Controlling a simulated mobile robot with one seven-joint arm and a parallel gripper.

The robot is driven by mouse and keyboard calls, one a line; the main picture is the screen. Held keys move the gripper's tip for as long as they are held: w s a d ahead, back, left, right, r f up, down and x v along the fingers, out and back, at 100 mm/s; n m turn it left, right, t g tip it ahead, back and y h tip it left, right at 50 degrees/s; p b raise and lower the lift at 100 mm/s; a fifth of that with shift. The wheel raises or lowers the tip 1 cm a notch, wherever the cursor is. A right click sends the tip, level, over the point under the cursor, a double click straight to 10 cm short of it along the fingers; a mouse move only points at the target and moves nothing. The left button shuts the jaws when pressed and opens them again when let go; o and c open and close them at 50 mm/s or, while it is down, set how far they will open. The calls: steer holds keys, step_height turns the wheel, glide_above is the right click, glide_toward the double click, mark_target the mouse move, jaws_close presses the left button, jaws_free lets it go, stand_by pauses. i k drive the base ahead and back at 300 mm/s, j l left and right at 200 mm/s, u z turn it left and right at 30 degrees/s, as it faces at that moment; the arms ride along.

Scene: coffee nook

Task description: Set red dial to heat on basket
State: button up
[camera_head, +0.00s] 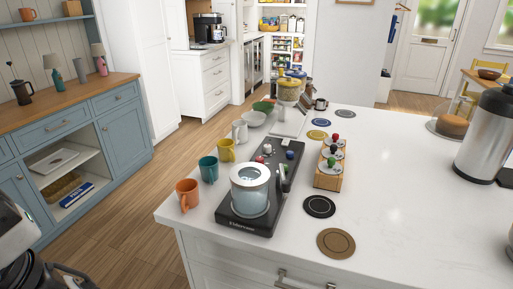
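A black countertop appliance (231,215) lies lengthwise on the white island. A glass-sided jug (249,187) stands on its near end. A wicker basket (62,187) sits in the blue cabinet's lower shelf at left. My gripper (45,277) seems partly in view at the bottom left corner, cut off, far from the dial; its fingers cannot be made out.
Orange (187,194), teal (208,169) and yellow (226,150) mugs line the island's left edge. A wooden rack (328,181) with coloured knobs, round coasters (336,243) and a large steel urn (486,135) are to the right. Wooden floor (135,215) is clear between cabinet and island.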

mark_target(260, 159)
steer(key=i+j, duration=0.15)
steer(key=j, duration=0.15)
steer(key=i+j, duration=0.15)
steer(key=j, duration=0.15)
steer(key=i+j, duration=0.15)
steer(key=j, duration=0.15)
steer(key=i+j, duration=0.65)
steer(key=i, duration=0.15)
